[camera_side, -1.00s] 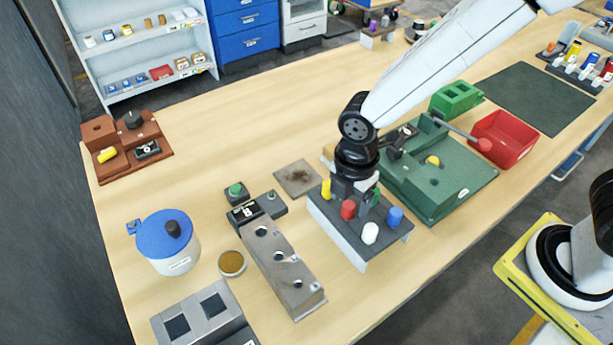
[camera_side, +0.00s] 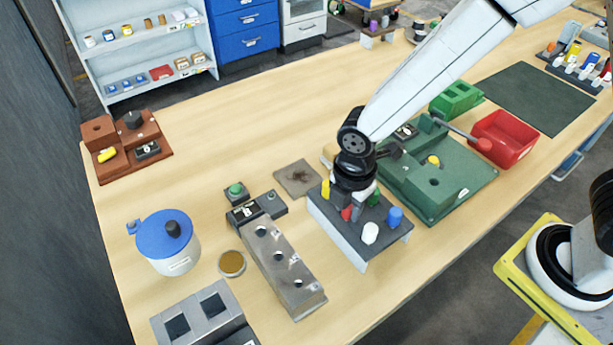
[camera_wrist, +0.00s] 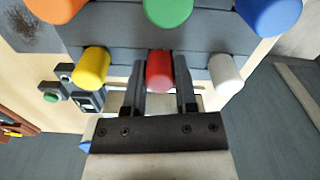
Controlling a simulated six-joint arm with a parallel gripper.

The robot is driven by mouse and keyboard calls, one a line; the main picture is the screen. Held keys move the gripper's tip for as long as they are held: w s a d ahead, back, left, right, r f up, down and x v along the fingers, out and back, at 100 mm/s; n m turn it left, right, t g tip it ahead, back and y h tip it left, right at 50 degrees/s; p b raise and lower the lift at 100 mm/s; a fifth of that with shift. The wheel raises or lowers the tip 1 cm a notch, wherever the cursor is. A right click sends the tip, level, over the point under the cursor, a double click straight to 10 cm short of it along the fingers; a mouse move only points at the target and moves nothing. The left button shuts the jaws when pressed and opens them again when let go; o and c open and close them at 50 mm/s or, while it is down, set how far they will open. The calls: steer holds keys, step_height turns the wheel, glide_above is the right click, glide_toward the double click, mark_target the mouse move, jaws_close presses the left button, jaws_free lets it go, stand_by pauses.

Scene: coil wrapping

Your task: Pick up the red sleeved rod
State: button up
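The red sleeved rod (camera_wrist: 159,70) stands in the front row of a dark rack (camera_side: 393,234), between a yellow rod (camera_wrist: 90,68) and a white rod (camera_wrist: 226,74). In the side view the red rod (camera_side: 347,213) is partly hidden by my gripper (camera_side: 353,206), which is low over the rack. In the wrist view my gripper (camera_wrist: 160,80) has one finger on each side of the red rod. The fingers are apart, with narrow gaps beside the rod; no firm contact shows.
An orange rod (camera_wrist: 56,8), a green rod (camera_wrist: 168,10) and a blue rod (camera_wrist: 268,14) form the other row, close by. A metal block with holes (camera_side: 283,268) lies left of the rack, and a green fixture (camera_side: 440,190) lies to its right.

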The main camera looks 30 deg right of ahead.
jaws_close()
steer(key=shift+r, duration=0.1)
steer(key=shift+r, duration=4.95)
steer(key=shift+s+a, duration=0.1)
steer(key=shift+a, duration=0.45)
steer(key=s+a+r, duration=0.1)
steer(key=s+a, duration=0.2)
steer(key=a, duration=0.4)
steer(key=s+a+r, duration=0.1)
steer(key=s+a, duration=0.1)
steer(key=a, duration=0.5)
steer(key=shift+s+r, duration=0.35)
steer(key=shift+s, duration=0.05)
